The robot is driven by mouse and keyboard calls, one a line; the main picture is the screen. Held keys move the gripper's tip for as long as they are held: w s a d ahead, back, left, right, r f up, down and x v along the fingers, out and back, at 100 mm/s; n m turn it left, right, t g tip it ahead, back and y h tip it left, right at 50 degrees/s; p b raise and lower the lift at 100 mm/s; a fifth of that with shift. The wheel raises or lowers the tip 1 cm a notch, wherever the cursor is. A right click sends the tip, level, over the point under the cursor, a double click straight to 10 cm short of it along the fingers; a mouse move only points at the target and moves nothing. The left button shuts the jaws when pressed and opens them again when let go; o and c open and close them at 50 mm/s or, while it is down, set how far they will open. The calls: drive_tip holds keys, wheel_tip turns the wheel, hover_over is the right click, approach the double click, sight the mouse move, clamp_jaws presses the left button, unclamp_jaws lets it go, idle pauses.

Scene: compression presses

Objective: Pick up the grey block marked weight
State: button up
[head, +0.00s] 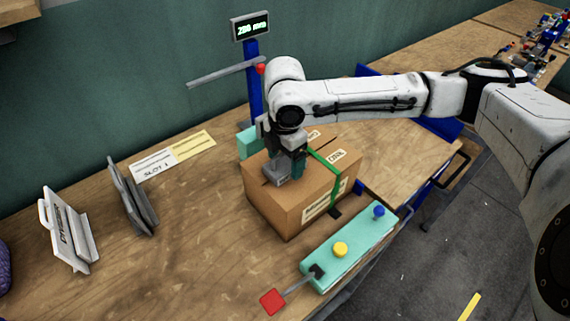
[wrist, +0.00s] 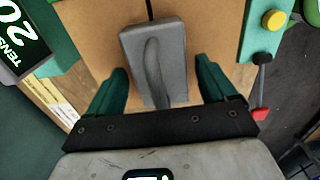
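The grey block (wrist: 158,62) lies on top of a cardboard box. In the wrist view it is a grey rectangular piece with a long curved handle or ridge, and no marking on it can be read. In the head view the block (head: 273,172) is partly hidden by my gripper. My gripper (wrist: 160,92) is open, with its green fingers one on either side of the block's near end. Gaps show between the fingers and the block, so it is not gripped. In the head view my gripper (head: 288,165) is right above the box.
The cardboard box (head: 290,215) with a green strap stands on the wooden table (head: 180,270). A teal control panel (head: 330,265) with yellow and blue buttons and a red-ended lever is in front. A blue post (head: 254,80) with a display rises behind. Grey stands (head: 135,195) are left.

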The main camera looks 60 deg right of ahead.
clamp_jaws()
idle(0.6)
drive_tip(key=shift+w+r, duration=0.1)
drive_tip(key=shift+r, duration=0.05)
